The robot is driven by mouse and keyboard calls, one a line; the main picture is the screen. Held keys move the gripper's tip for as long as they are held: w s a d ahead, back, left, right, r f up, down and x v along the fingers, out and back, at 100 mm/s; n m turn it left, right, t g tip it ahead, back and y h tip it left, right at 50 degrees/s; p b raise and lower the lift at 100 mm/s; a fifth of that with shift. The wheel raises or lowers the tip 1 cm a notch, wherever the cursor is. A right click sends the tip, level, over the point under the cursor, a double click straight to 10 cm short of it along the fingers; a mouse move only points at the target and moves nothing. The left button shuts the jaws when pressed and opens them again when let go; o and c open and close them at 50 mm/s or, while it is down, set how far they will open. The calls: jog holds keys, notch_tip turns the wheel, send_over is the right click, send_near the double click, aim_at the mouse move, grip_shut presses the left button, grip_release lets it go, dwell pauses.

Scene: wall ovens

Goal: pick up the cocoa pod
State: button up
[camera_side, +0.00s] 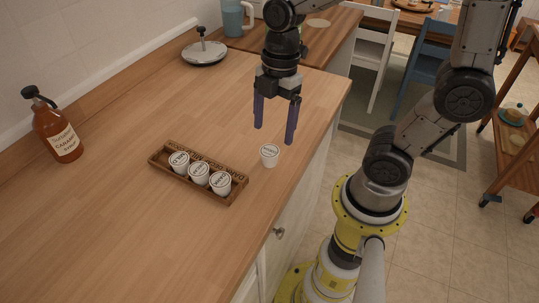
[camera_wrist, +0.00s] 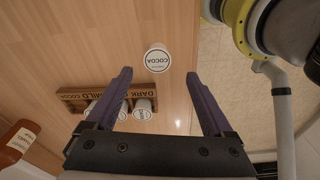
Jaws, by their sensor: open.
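The cocoa pod (camera_side: 269,155) is a small white cup standing alone on the wooden counter, right of the pod tray. In the wrist view the pod (camera_wrist: 157,58) shows a round lid reading COCOA, beyond and between my fingertips. My gripper (camera_side: 276,128) is open and empty, with its purple fingers pointing down above the counter, near the pod. In the wrist view the gripper (camera_wrist: 158,74) has its fingers spread wide. Nothing hides the pod.
A wooden tray (camera_side: 155,160) holds several white pods, also seen in the wrist view (camera_wrist: 70,96). A caramel bottle (camera_side: 57,128) stands at the left. A round metal lid-like item (camera_side: 204,54) and a blue mug (camera_side: 233,20) are at the back. The counter's right edge is near the pod.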

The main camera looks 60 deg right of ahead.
aim_at(270, 150)
jog(key=shift+w+a+f, duration=0.15)
jog(key=shift+f, duration=1.6)
jog(key=shift+w+a+f, duration=0.1)
jog(key=shift+a+f, duration=0.05)
jog(key=shift+f, duration=1.55)
jog(key=c, duration=1.4)
jog(key=shift+o, duration=0.2)
jog(key=shift+r, duration=0.1)
